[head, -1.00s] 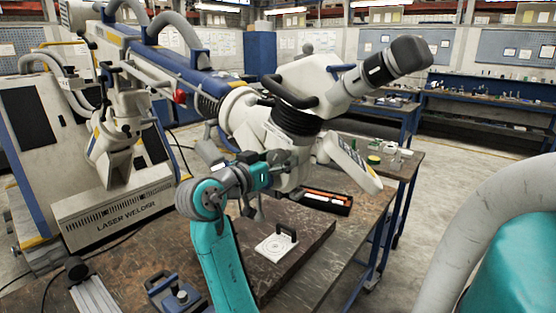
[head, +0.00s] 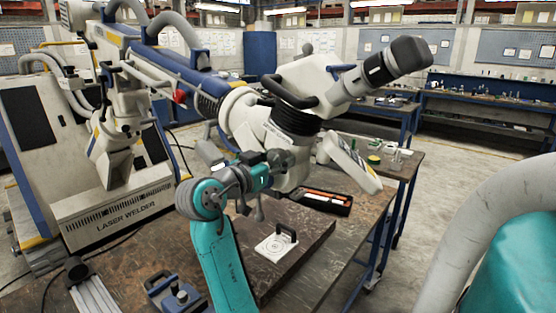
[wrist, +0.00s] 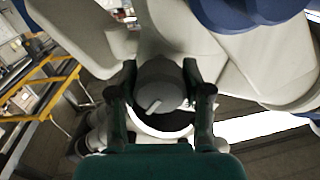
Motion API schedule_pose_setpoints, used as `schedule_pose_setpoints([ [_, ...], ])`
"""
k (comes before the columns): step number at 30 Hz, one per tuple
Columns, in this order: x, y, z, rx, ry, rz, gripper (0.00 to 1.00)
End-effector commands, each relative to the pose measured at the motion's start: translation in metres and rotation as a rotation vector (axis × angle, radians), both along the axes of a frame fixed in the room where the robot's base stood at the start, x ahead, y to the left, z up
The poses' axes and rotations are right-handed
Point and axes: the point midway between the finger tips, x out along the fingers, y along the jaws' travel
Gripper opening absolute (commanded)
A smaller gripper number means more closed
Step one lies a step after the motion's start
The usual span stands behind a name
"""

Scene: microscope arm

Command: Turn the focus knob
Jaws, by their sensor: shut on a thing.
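In the head view my gripper (head: 272,168) reaches the side of the white microscope head (head: 268,135), and the knob there is hidden behind the gripper and wrist. The microscope's eyepiece (head: 408,55) points up to the right.
A white plate with a black handle (head: 277,243) lies on the brown workbench (head: 305,262) below the microscope. A black tray with orange items (head: 322,201) lies behind it. The laser welder (head: 120,215) stands at left. A blue-based fixture (head: 172,292) sits at front left.

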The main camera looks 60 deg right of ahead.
Motion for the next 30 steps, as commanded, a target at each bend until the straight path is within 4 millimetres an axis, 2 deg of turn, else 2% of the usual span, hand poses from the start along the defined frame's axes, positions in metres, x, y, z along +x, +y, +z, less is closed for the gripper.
schedule_pose_setpoints([
  [15, 0.0011, -0.0002, 0.0001, -0.084, -0.350, 0.000, 0.14],
  [30, 0.0013, -0.0002, 0.0001, -0.108, -0.453, 0.000, 0.14],
])
